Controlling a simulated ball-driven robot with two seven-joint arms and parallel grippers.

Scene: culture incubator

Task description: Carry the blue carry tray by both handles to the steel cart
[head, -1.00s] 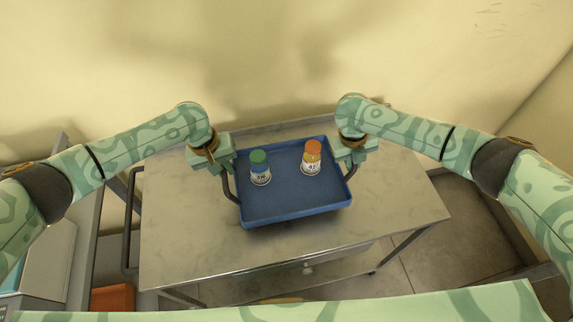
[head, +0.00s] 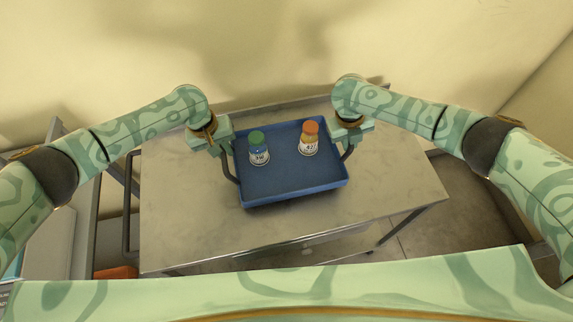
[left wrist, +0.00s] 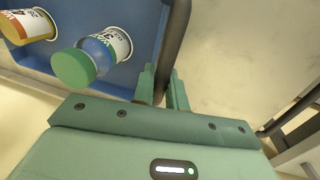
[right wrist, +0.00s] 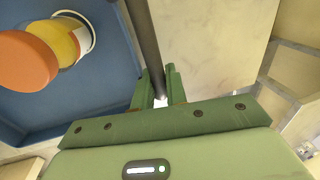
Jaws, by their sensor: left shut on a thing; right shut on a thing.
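The blue carry tray (head: 290,182) is over the top of the steel cart (head: 190,225); I cannot tell whether it touches the top. A green-capped bottle with blue contents (head: 259,150) and an orange-capped bottle with yellow contents (head: 308,140) stand upright in it. My left gripper (head: 226,152) is shut on the tray's left dark handle, also seen in the left wrist view (left wrist: 174,40). My right gripper (head: 349,142) is shut on the right dark handle, which shows in the right wrist view (right wrist: 143,40).
The cart's top is bare around the tray, with most free room at the left and front. A pale wall (head: 270,50) stands close behind the cart. An orange box (head: 115,272) sits low at the front left.

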